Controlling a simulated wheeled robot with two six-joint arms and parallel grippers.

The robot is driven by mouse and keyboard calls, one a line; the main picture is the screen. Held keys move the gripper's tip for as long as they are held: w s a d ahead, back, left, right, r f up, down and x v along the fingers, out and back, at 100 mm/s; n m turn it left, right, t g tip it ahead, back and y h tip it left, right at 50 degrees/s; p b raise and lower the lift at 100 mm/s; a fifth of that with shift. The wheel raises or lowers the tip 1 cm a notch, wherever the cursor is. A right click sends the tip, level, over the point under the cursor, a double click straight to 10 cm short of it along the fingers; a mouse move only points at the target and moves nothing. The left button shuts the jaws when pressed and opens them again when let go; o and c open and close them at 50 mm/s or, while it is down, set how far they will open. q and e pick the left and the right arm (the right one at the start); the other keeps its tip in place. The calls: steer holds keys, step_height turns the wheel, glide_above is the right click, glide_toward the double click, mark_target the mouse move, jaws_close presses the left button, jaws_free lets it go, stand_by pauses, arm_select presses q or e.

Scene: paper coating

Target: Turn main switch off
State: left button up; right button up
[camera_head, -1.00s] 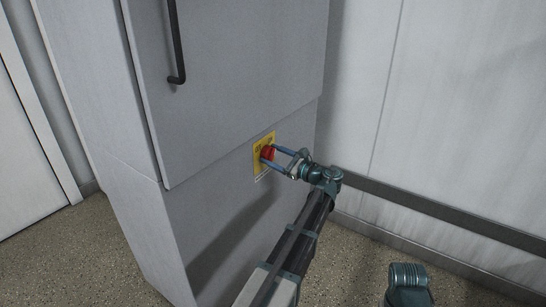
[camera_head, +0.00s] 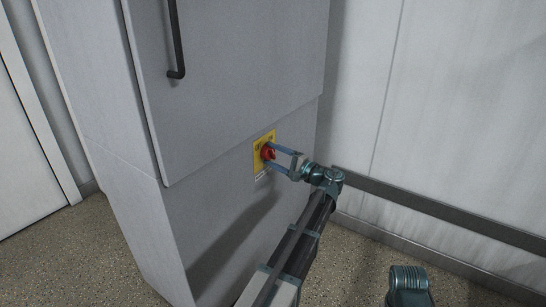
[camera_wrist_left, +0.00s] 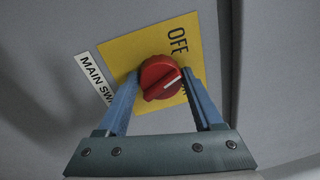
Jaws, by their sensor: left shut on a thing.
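The main switch is a red rotary knob (camera_head: 268,152) on a yellow plate (camera_head: 258,141) on the front of a grey cabinet. In the left wrist view the red knob (camera_wrist_left: 161,78) sits between the blue fingers. Its white mark points right and a little up. The yellow plate (camera_wrist_left: 122,55) there reads "OFF" at the upper right; other lettering beside the knob is partly hidden. A white label (camera_wrist_left: 93,74) begins "MAIN SW". My left gripper (camera_head: 270,153) is shut on the knob. A part of my right arm shows at the bottom right; its gripper is out of view.
The grey cabinet (camera_head: 220,80) has a door with a black handle (camera_head: 177,45) above the switch. A pale wall with a dark rail (camera_head: 440,217) stands to the right. Speckled floor (camera_head: 80,250) is clear at the lower left.

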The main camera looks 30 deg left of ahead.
arm_select(q)
steer(key=shift+f+n+g, duration=0.15)
steer(key=shift+n+g, duration=0.15)
steer(key=shift+n, duration=2.1)
steer(key=o, duration=1.4)
steer(key=shift+c, duration=0.2)
steer(key=shift+d, duration=0.1)
steer(key=s+d+f+b, duration=0.1)
steer(key=d, duration=1.2)
steer(key=shift+d, duration=0.3)
